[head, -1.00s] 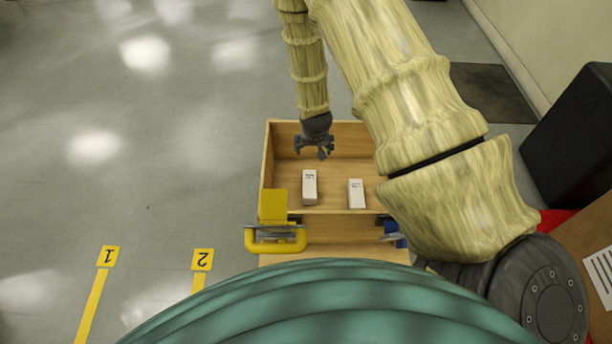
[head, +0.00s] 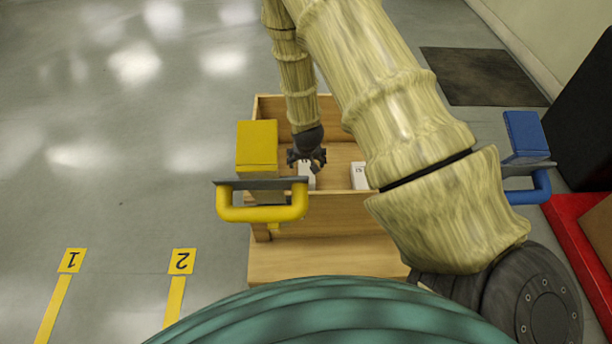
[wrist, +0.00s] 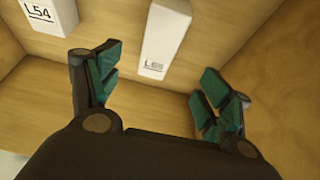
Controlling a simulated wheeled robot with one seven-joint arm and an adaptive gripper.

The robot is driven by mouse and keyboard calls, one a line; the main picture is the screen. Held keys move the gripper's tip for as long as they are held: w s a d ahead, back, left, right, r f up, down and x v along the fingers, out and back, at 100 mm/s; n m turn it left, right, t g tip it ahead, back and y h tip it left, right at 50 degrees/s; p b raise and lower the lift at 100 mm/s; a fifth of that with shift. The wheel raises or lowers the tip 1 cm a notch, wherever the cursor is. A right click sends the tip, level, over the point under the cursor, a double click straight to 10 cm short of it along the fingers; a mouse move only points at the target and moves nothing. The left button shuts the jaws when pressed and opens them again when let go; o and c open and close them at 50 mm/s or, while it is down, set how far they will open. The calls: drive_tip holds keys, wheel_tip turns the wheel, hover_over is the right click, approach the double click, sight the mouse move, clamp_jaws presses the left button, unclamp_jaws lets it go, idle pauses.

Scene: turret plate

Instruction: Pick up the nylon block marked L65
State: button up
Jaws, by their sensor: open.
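The block marked L65 (wrist: 163,38) is white and lies on the wooden floor of an open box. In the wrist view its labelled end shows between my fingers, just beyond them. My gripper (wrist: 160,82) is open and empty, its green-padded fingers spread to either side of that end. In the head view my gripper (head: 306,161) is over the left block (head: 308,180), partly hiding it. I cannot tell how high the fingers are above it. A second white block, marked L54 (wrist: 48,14), lies to the left in the wrist view; it is the right block (head: 359,176) in the head view.
The wooden box (head: 340,208) has walls on its sides; one wall (wrist: 268,75) stands close to my right-hand finger in the wrist view. A yellow block with a handle (head: 258,148) and a blue one (head: 524,136) show either side of the box. Open floor lies left.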

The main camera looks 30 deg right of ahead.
sight(306, 170)
drive_tip(key=shift+w+f+b, duration=0.1)
drive_tip(key=shift+f+b, duration=1.15)
drive_tip(key=shift+f, duration=0.75)
drive_tip(key=b+x, duration=0.2)
drive_tip(key=x, duration=0.3)
drive_tip(key=shift+w+d+b+x, duration=0.15)
drive_tip(key=shift+b+x, duration=0.8)
drive_tip(key=shift+x, duration=0.35)
drive_tip(key=shift+w+d+b+x, duration=0.2)
drive_tip(key=shift+b+x, duration=0.75)
drive_tip(key=shift+x, duration=0.4)
drive_tip(key=shift+r, duration=0.3)
drive_tip(key=c, duration=1.5)
drive_tip(key=shift+r, duration=0.1)
